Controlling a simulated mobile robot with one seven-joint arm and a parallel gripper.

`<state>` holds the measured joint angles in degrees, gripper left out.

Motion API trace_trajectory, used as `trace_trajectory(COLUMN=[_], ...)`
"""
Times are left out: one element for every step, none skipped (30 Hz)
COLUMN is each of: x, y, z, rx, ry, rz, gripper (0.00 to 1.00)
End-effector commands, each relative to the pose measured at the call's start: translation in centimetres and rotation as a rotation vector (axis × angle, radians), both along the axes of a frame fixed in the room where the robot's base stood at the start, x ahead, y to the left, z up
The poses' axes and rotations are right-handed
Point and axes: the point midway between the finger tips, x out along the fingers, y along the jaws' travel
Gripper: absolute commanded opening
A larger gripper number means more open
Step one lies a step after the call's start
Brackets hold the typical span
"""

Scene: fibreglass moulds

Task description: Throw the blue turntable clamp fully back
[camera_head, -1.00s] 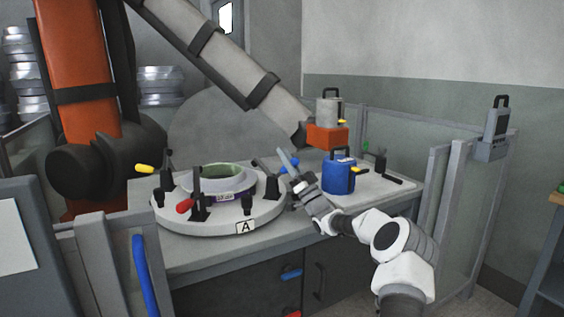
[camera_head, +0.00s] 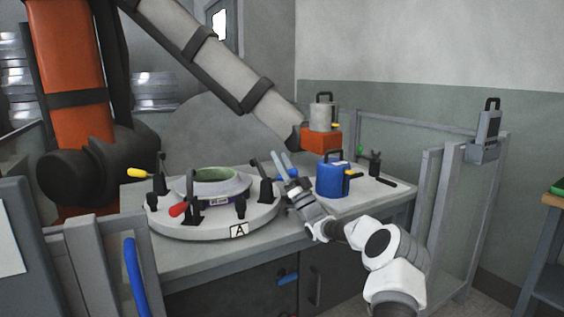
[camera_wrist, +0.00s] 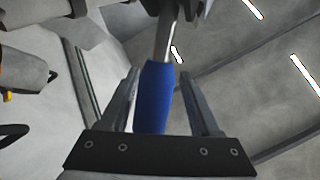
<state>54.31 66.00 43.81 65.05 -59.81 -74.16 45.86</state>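The blue turntable clamp shows in the wrist view as a blue handle (camera_wrist: 154,97) on a bright metal rod, between the two fingers of my gripper (camera_wrist: 160,95). The fingers are open, with a clear gap on the right of the handle and little on the left. In the head view my gripper (camera_head: 284,162) is at the right rim of the round turntable (camera_head: 165,226), pointing up, and mostly hides the blue handle. Other clamps on the turntable have a yellow handle (camera_head: 139,172) and a red handle (camera_head: 178,209). A green-lined ring mould (camera_head: 218,190) sits in the middle.
A blue container (camera_head: 331,181) stands close to the right of my gripper. A large orange robot arm (camera_head: 75,100) reaches over the back. Clear panels fence the right side.

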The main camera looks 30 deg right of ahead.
Motion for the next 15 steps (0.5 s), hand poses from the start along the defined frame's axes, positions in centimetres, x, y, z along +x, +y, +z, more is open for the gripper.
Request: trace_trajectory(x=[0.01,0.0,0.01,0.01,0.01,0.01,0.01,0.01,0.01,0.0,-0.03,-0.13,-0.25,-0.4,-0.73], y=[0.0,0.0,0.01,0.01,0.02,0.02,0.03,0.04,0.04,0.04,0.03,-0.01,-0.04,-0.09,-0.2], z=[-0.05,-0.06,-0.07,-0.07,-0.07,-0.07,-0.06,-0.05,-0.05,-0.05,-0.07,-0.15,-0.27,-0.44,-0.69], rx=[0.0,0.0,0.001,0.0,0.0,0.0,0.0,0.0,0.0,0.0,0.0,0.0,0.0,0.001,0.001], ry=[0.001,0.001,0.002,0.001,0.001,0.001,0.001,0.001,0.001,0.001,0.001,0.002,0.003,0.004,0.004], rz=[0.0,0.0,0.0,0.001,0.001,0.001,0.001,0.001,0.001,0.001,0.001,0.001,0.002,0.001,0.001], gripper=[0.63,0.63,0.63,0.63,0.63,0.63,0.63,0.63,0.63,0.63,0.63,0.63,0.63,0.63,0.63])
